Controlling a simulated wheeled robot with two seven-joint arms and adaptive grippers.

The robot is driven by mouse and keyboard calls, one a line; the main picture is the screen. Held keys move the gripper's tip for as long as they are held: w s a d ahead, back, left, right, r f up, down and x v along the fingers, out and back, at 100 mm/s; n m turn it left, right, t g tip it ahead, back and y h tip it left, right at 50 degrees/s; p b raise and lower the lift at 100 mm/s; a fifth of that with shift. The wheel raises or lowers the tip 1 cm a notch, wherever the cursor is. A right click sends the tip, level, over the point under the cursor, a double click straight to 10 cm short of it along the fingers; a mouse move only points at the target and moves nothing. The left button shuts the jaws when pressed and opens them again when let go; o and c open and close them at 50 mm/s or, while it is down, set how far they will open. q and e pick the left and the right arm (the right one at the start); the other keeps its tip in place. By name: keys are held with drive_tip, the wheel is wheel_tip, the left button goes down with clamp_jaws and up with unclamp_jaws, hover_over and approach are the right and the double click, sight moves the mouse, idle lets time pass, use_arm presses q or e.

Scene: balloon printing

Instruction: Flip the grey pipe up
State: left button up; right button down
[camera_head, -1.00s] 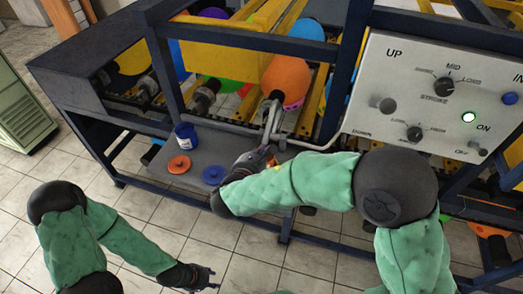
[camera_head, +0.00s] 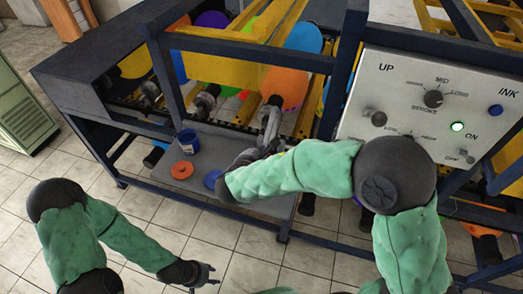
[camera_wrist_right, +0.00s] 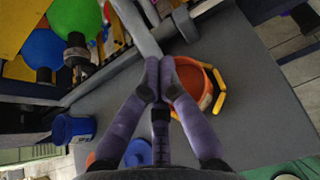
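The grey pipe (camera_head: 270,118) hangs at the front of the blue-framed machine, above the grey shelf; my right arm hides part of it. In the right wrist view the pipe (camera_wrist_right: 136,28) runs down to my fingertips. My right gripper (camera_wrist_right: 160,64) has its purple fingertips together at the pipe's lower end. The pipe looks wider than the gap between them, and I cannot tell whether they touch it. The right gripper (camera_head: 264,148) also shows in the head view. My left gripper (camera_head: 206,277) is open and empty, low over the floor, away from the machine.
The grey shelf (camera_head: 240,222) holds a blue cup (camera_head: 188,141), an orange lid (camera_head: 182,170) and a blue lid (camera_head: 212,179). An orange round container (camera_wrist_right: 202,82) lies under the right fingers. The control panel (camera_head: 400,95) stands right of the pipe.

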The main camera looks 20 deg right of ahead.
sight(268, 136)
drive_tip(key=shift+w+d+r+g+y+p, duration=0.35)
drive_tip(key=shift+r+g+p, duration=0.2)
drive_tip(key=shift+p, duration=1)
drive_tip(key=shift+w+d+r+g+y+p, duration=0.2)
drive_tip(key=shift+w+r+g+y+p, duration=0.35)
drive_tip(key=shift+p, duration=1.05)
drive_tip(key=shift+w+d+r+g+y+p, duration=0.3)
drive_tip(key=shift+r+p, duration=0.4)
drive_tip(key=shift+p, duration=0.85)
drive_tip(key=shift+w+d+r+g+p, duration=0.1)
drive_tip(key=shift+w+d+g+p, duration=0.3)
drive_tip(key=shift+p, duration=0.75)
drive_tip(key=shift+a, duration=0.15)
drive_tip(key=shift+s, duration=0.1)
